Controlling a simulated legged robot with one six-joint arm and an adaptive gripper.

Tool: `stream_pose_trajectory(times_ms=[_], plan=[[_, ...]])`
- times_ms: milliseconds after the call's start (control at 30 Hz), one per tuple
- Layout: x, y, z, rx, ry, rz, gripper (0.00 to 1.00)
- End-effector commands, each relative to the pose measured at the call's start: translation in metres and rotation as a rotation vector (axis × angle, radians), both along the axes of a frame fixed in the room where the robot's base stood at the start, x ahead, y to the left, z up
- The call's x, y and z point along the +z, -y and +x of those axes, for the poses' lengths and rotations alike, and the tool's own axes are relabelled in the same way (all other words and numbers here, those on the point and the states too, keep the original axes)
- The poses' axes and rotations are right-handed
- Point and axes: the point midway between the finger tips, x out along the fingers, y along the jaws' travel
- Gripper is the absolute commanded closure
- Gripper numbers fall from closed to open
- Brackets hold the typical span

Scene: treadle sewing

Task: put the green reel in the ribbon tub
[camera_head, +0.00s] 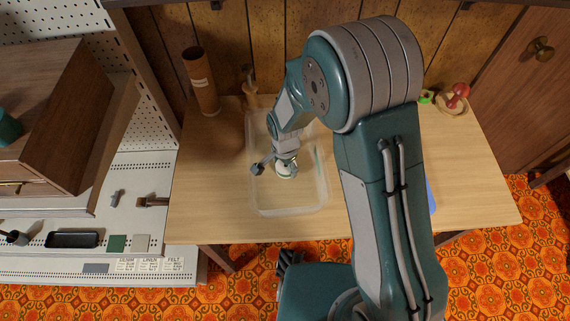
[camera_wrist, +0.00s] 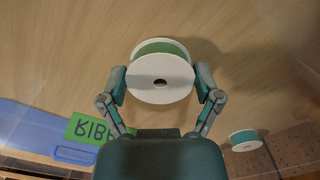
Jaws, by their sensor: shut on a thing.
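The green reel (camera_wrist: 161,82), with white flanges and green ribbon, is held between the two fingers of my gripper (camera_wrist: 161,86), which is shut on it. In the head view the reel (camera_head: 287,172) shows under my gripper, within the outline of the clear ribbon tub (camera_head: 290,211) on the table. How high it hangs above the tub floor is hard to tell. A green label (camera_wrist: 88,129) with partly hidden lettering stands at the lower left of the wrist view; it seems to be on the tub's side.
A brown cylinder (camera_head: 202,85) and a wooden item (camera_head: 249,88) stand behind the tub. A blue object (camera_head: 431,196) is partly hidden by my arm. The table's front left is clear.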

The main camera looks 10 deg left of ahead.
Motion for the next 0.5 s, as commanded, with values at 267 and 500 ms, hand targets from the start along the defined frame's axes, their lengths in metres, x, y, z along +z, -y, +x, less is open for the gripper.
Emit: stream_pose_trajectory(times_ms=[267, 500], plan=[[0.0006, 0.001, -0.0001, 0.0, 0.0, 0.002, 0.0], [0.0008, 0.0016, -0.0001, -0.001, 0.0, 0.002, 0.0]])
